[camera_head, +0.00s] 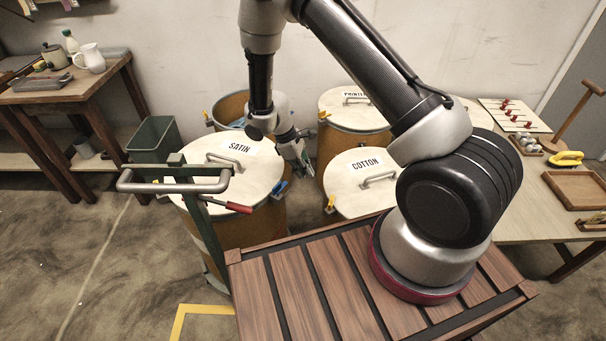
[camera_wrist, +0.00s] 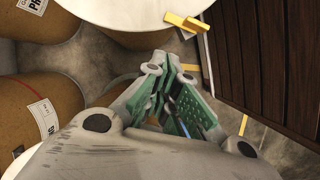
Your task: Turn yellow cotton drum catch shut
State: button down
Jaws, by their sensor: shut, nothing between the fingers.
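The cotton drum's pale round lid (camera_head: 350,195), labelled COTTON, is at the middle of the head view, partly hidden by my arm. A yellow catch (camera_head: 330,204) is at its left edge. In the wrist view, a yellow catch (camera_wrist: 186,22) shows at the edge of a pale lid (camera_wrist: 130,14), probably the cotton drum's. It sticks out past the rim; whether it is latched I cannot tell. My gripper (camera_head: 304,166) is shut and empty, between the satin and cotton drums. Its green-padded fingers (camera_wrist: 183,120) are apart from the catch in the wrist view.
The satin drum (camera_head: 235,228) stands to the left, with a blue catch (camera_head: 279,187). The printed drum (camera_head: 352,143) and an open drum (camera_head: 229,108) stand behind. A metal push handle (camera_head: 175,187) crosses in front of the satin lid. A worktable (camera_head: 535,220) stands on the right.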

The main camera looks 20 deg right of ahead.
aim_at(331, 200)
jog(key=s+d+f+m, duration=0.1)
jog(key=s+d+f, duration=0.2)
jog(key=f, duration=0.6)
jog(key=shift+d, duration=0.75)
jog(key=shift+s+d+f, duration=0.1)
